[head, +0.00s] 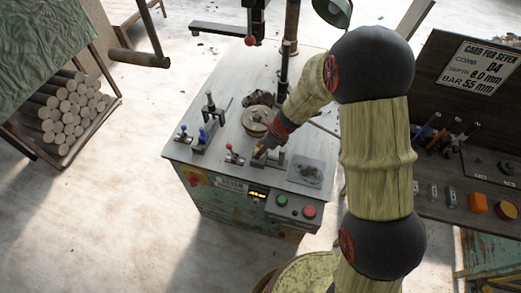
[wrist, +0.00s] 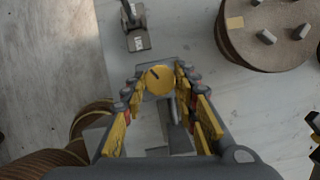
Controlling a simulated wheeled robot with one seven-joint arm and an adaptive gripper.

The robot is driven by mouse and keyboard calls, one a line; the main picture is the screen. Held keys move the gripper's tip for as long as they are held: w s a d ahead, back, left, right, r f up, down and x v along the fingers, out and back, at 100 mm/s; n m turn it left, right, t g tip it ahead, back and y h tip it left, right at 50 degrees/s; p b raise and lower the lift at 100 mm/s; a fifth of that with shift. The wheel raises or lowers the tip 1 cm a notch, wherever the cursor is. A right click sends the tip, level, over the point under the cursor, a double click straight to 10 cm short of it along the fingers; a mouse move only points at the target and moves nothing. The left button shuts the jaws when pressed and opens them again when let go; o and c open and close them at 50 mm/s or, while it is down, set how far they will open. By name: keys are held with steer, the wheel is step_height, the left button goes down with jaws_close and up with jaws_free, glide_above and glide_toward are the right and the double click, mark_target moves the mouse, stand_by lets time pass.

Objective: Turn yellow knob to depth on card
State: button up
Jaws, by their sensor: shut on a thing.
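In the wrist view the yellow knob (wrist: 158,84), a round disc with a dark pointer mark, sits between the fingertips of my gripper (wrist: 159,74). The fingers are closed on its two sides. In the head view my gripper (head: 261,150) reaches down to the middle of the machine's grey top (head: 215,170), and the fingers hide the knob. The card (head: 478,72) on the dark board at right reads comb D4, a depth that looks like 8.0 mm, and bar 55 mm. A small lit display (head: 258,194) is on the machine's front; its digits are too small to read.
A round wooden chuck (wrist: 262,38) with grey pegs stands close at right of my gripper. A red-tipped lever (head: 234,155) and blue clamp (head: 204,136) stand to the left. Green (head: 282,200) and red (head: 309,211) buttons are in front.

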steer(key=shift+c, duration=0.8)
steer(key=shift+n, duration=0.3)
